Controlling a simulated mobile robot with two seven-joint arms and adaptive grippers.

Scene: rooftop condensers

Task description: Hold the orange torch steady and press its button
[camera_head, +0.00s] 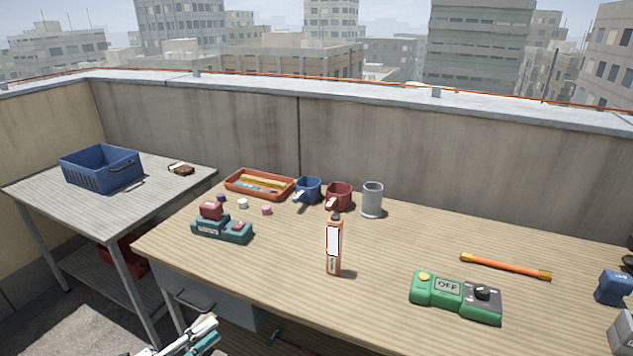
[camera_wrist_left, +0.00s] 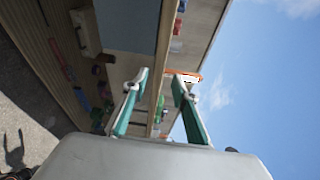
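The orange torch (camera_head: 334,262) stands upright on the wooden table near its front edge, with a white panel on its side and a dark tip. I cannot make out its button. My left gripper (camera_head: 200,335) is low at the bottom of the head view, in front of the table and apart from the torch. In the left wrist view its two green fingers (camera_wrist_left: 160,78) are spread with nothing held. An orange and white thing that looks like the torch (camera_wrist_left: 190,77) shows just beyond the right-hand finger there. My right gripper is in neither view.
A green box reading OFF (camera_head: 447,287) and an orange rod (camera_head: 505,266) lie right of the torch. Mugs (camera_head: 338,196), a grey cup (camera_head: 372,199) and an orange tray (camera_head: 240,188) stand behind. A teal block (camera_head: 222,230) is left. The table around the torch is clear.

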